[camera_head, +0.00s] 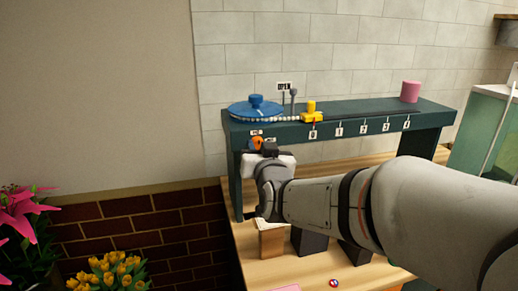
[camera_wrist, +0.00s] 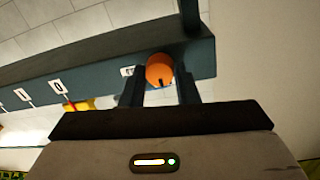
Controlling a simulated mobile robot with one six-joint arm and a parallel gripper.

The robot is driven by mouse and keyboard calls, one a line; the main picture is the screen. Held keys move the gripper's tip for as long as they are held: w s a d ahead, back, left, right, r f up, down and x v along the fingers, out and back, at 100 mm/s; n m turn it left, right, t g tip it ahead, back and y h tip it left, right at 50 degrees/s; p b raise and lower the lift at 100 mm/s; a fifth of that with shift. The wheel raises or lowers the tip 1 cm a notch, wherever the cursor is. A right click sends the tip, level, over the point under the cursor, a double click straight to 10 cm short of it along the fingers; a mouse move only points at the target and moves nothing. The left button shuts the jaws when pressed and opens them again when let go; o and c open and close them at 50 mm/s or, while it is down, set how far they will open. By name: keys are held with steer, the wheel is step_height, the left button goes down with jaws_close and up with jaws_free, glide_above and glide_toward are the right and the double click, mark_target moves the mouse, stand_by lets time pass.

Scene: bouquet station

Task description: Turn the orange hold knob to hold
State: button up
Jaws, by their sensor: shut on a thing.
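The orange hold knob (camera_wrist: 160,69) sits on the front face of the dark green bench shelf, with a dark mark at its lower edge. My gripper (camera_wrist: 160,80) is at the knob, one dark finger on each side of it, shut on it. In the head view the knob (camera_head: 257,142) shows small and partly hidden by my gripper (camera_head: 264,149). A small white label (camera_wrist: 127,71) is left of the knob in the wrist view; I cannot read it there.
Dark blocks (camera_head: 309,242) stand on the wooden table (camera_head: 310,275) below my arm. Flowers (camera_head: 118,272) are at lower left.

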steer(key=shift+c, duration=0.8)
steer(key=shift+f+b, duration=0.1)
steer(key=shift+b, duration=0.4)
steer(key=shift+m+b, duration=0.4)
steer(key=m+b, duration=0.2)
steer(key=b, duration=0.1)
steer(key=shift+f, duration=0.15)
steer(key=m+b, duration=0.5)
steer(key=b, duration=0.1)
steer(key=m+b, duration=0.3)
steer(key=m, duration=0.1)
steer(key=shift+d+m+g, duration=0.1)
steer(key=shift+m+g, duration=0.3)
steer(key=m, duration=0.1)
steer(key=m+b, duration=0.1)
steer(key=m, duration=0.1)
steer(key=m+y+b, duration=0.1)
steer(key=shift+r, duration=0.25)
steer(key=shift+m, duration=0.4)
